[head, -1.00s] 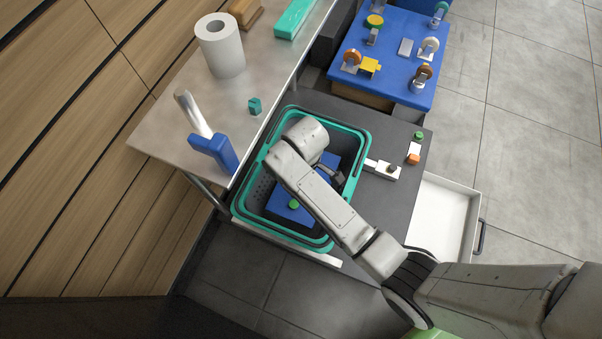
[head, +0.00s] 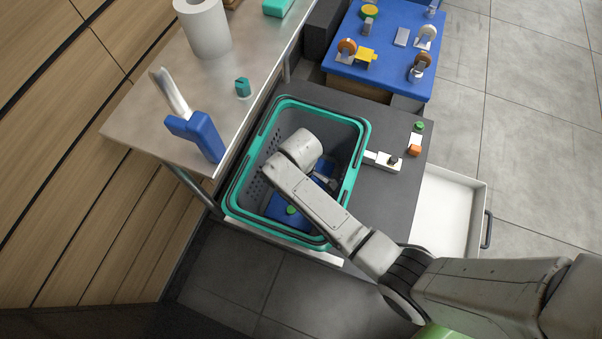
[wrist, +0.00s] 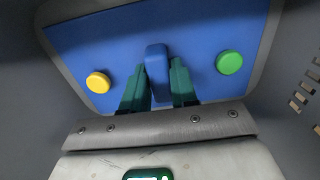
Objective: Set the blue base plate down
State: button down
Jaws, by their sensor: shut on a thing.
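The blue base plate (head: 274,206) is low inside the grey basket with the teal rim (head: 325,109), partly hidden by my arm in the head view. In the wrist view the plate (wrist: 200,38) shows a yellow disc (wrist: 98,82) on the left, a green disc (wrist: 229,62) on the right and an upright blue grip in the middle. My gripper (wrist: 158,85) is shut on that blue grip, with a teal finger on each side. I cannot tell whether the plate's underside touches the basket floor.
The basket walls stand close around the plate. A dark grey surface carries a white latch-like part (head: 384,161) and an orange-and-green piece (head: 414,148). A steel counter (head: 135,130) holds a paper roll (head: 203,28) and a blue-handled tool (head: 200,135). An open white drawer (head: 447,215) is at right.

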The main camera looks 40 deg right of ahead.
jog(key=c, duration=0.9)
grip_release()
jog(key=shift+f, duration=0.1)
notch_tip(320, 180, up, 12)
jog(key=p, duration=0.6)
